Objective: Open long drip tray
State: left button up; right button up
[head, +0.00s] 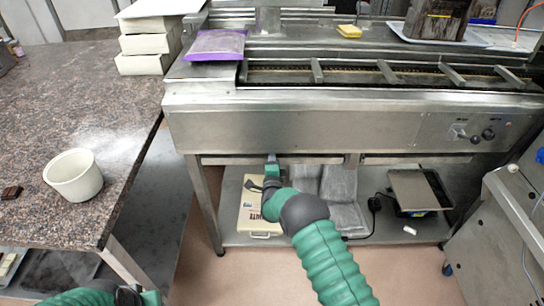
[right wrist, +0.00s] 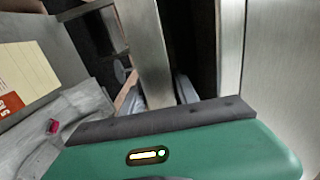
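A thin metal strip, which looks like the front edge of the long drip tray (head: 230,160), runs below the steel machine's front panel. It sits close under the panel, with no clear gap showing. My right gripper (head: 272,163) is at this strip, under the panel. In the right wrist view, the fingers (right wrist: 160,97) stand apart on either side of a metal bar, with a dark gap beside the right one; whether they touch the bar is unclear. My left gripper (head: 133,296) is low at the bottom left, far from the tray, its fingers hardly showing.
Another thin strip (head: 415,160) lies right of a bracket. A lower shelf (head: 310,237) holds a cream case (head: 256,205) and a scale (head: 420,190). A granite counter (head: 60,110) with a white cup (head: 74,175) stands left; a steel cabinet (head: 500,240) stands right. Floor between is clear.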

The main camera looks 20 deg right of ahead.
grip_shut()
jog(key=shift+f, duration=0.1)
jog(key=shift+s+f, duration=0.1)
dwell(0.9)
